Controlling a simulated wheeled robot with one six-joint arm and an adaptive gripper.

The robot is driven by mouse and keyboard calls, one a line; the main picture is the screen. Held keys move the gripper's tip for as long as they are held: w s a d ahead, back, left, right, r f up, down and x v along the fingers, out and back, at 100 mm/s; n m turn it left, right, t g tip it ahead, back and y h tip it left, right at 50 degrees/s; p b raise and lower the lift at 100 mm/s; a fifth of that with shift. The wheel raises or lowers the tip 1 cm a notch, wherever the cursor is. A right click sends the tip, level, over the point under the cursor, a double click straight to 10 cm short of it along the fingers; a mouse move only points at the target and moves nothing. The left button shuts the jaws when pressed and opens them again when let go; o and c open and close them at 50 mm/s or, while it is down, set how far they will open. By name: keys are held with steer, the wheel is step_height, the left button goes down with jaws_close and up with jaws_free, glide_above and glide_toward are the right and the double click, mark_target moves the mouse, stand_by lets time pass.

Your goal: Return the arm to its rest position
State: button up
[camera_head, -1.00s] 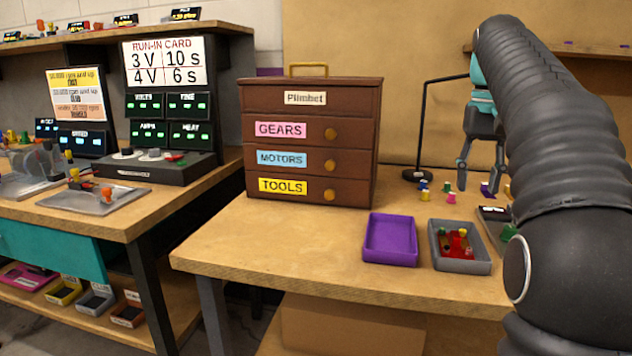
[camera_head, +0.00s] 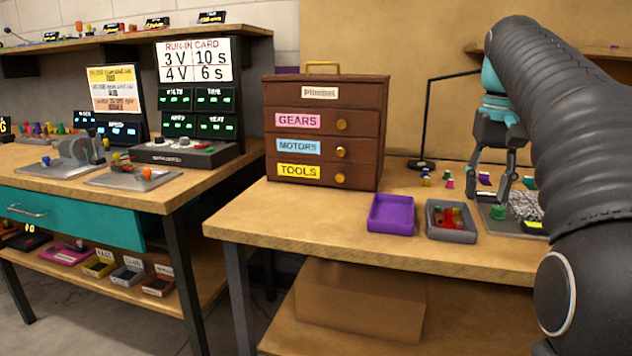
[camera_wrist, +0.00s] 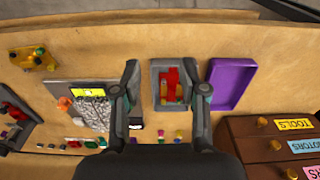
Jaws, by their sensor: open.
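My gripper (camera_head: 487,188) hangs from my dark arm above the right part of the wooden bench (camera_head: 330,238), fingers pointing down. Its fingers are spread with nothing between them. In the wrist view my gripper (camera_wrist: 168,88) shows its two open fingers over the bench, one on each side of a grey tray (camera_wrist: 154,88) lying below. My black ribbed arm fills the right side of the head view and hides part of the bench.
A purple tray (camera_head: 391,214) and the grey tray (camera_head: 451,236) with red parts sit near the front edge. A brown drawer cabinet (camera_head: 325,130) stands left of them, and a black lamp (camera_head: 428,120) behind. Small coloured pieces lie around. A second bench (camera_head: 90,190) stands left.

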steer(key=s+a+f+n+t, duration=0.1)
steer(key=s+a+f, duration=0.3)
steer(key=s+f, duration=0.2)
steer(key=s+a+f+n+t, duration=0.1)
steer(key=s+a+f+t, duration=0.1)
steer(key=s+a+f, duration=0.2)
steer(key=s+a+f+n+t, duration=0.1)
steer(key=s+a+f, duration=0.4)
steer(key=s+f, duration=0.5)
step_height(320, 180, down, 3)
steer(key=shift+t, duration=0.5)
